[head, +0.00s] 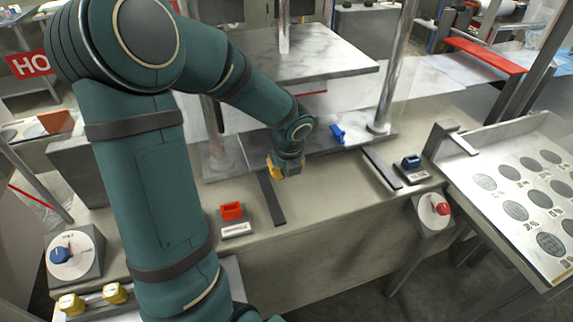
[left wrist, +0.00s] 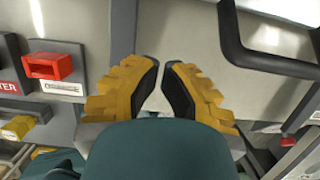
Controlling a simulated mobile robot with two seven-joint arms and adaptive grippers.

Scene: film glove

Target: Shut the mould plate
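The press has a pale marbled upper plate (head: 310,58) raised on metal posts. A lower slab (head: 362,142) lies beneath it on the bench, with a small blue part (head: 338,133) on it. I cannot tell for certain which piece is the mould plate. My left gripper (head: 283,168), with yellow fingers, is over the bench by the slab's front edge. In the left wrist view its fingers (left wrist: 161,66) stand a little apart with nothing between them. A dark bent bar (left wrist: 237,48) lies right of them there, apart from the fingers. My right gripper is in neither view.
A red block (head: 231,211) with a label sits on the bench left of a dark strip (head: 271,197). A red knob (head: 443,208) and a tilted tray (head: 490,215) of discs stand at right.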

